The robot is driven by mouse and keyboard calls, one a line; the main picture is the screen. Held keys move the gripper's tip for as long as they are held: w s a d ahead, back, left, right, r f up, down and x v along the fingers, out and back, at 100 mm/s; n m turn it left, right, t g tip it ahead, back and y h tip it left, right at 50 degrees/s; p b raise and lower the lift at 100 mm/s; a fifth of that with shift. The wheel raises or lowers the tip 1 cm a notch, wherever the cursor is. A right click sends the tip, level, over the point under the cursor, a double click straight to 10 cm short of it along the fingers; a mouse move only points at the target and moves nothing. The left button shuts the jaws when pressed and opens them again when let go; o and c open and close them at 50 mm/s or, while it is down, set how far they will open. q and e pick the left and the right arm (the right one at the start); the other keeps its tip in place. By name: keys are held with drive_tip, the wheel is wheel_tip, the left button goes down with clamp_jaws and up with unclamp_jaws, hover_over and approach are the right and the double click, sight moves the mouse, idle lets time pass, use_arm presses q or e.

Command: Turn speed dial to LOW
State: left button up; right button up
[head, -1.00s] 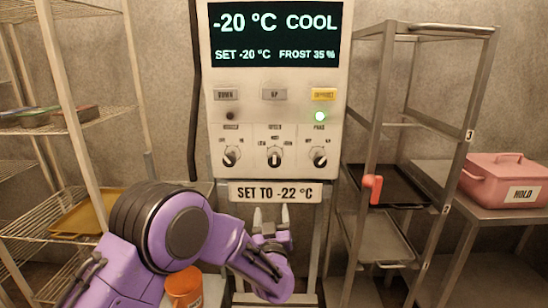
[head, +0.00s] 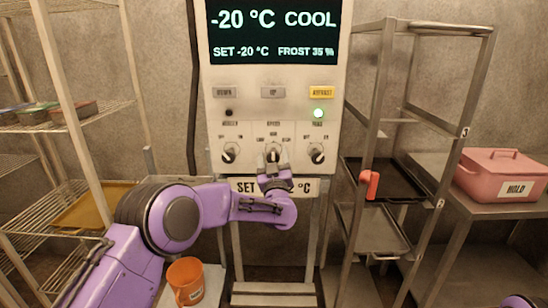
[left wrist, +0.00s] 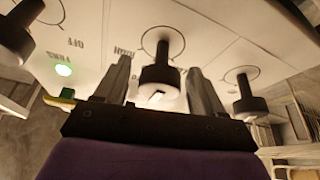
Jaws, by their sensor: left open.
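The speed dial is the middle of three black knobs on the white control panel (head: 330,65). In the head view my left gripper (head: 273,162) is in front of this dial and largely hides it. In the left wrist view the speed dial (left wrist: 160,72) stands between the two open fingers of the left gripper (left wrist: 161,66), with gaps visible on both sides. The dial's present pointer setting is hard to read. My right gripper is not in view.
Similar knobs flank it on the left (head: 230,152) and right (head: 317,152). Above, the display (head: 275,33) reads -20 °C COOL. A sign (head: 303,188) below is partly covered. An orange mug (head: 186,281) stands low by my arm. Racks stand on both sides.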

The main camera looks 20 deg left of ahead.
use_arm(q)
drive_tip(key=shift+d, duration=0.1)
drive_tip(key=c, duration=1)
drive_tip(key=shift+f+n+g+y+b, duration=0.15)
drive_tip(key=shift+n+g+y+b, duration=0.3)
drive_tip(key=shift+n+b, duration=0.5)
drive_tip(key=n+g+y+b, duration=0.1)
drive_tip(key=n, duration=0.2)
drive_tip(key=shift+n+y, duration=0.35)
drive_tip(key=n+g+b, duration=0.1)
drive_tip(key=n, duration=0.2)
drive_tip(key=shift+y, duration=0.3)
drive_tip(key=shift+n+g+y+b, duration=0.3)
drive_tip(key=shift+n+g, duration=0.65)
drive_tip(key=shift+n, duration=1.45)
